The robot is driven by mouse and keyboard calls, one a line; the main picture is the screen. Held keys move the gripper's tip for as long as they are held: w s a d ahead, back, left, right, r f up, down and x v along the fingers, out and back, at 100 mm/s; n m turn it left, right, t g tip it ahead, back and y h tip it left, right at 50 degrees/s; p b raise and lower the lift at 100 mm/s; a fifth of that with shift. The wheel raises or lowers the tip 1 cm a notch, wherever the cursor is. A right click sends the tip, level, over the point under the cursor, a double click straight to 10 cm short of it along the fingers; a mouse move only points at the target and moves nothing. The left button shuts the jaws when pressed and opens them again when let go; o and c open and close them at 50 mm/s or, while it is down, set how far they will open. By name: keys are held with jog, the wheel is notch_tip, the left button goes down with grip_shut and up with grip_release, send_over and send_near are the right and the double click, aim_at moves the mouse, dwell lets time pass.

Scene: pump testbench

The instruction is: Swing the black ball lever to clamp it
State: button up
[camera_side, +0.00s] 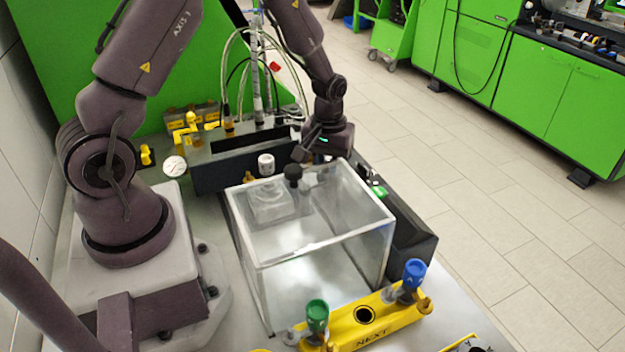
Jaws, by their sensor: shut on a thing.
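The black ball lever shows as a dark round knob (293,172) above the back rim of the clear box (313,243). My gripper (299,153) reaches in from the upper right, with its dark fingers pointing down and left to the knob. The fingers are shut at the knob's upper side. Dark fingers and dark knob run together, so the exact grip on it is hard to make out. The lever's arm and its clamp are too small or hidden to tell apart.
A dark block with hoses (240,155) stands behind the box. A yellow fixture (365,322) with a green knob (317,314) and a blue knob (413,272) stands in front. A black housing (408,235) lies along the box's right side. Open floor is at right.

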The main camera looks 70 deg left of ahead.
dwell(0.3)
jog(key=shift+s+a, duration=0.15)
jog(key=shift+a, duration=0.65)
jog(key=shift+s+a, duration=0.4)
jog(key=shift+a, duration=0.2)
jog(key=shift+s+a, duration=0.45)
jog(key=shift+a, duration=0.15)
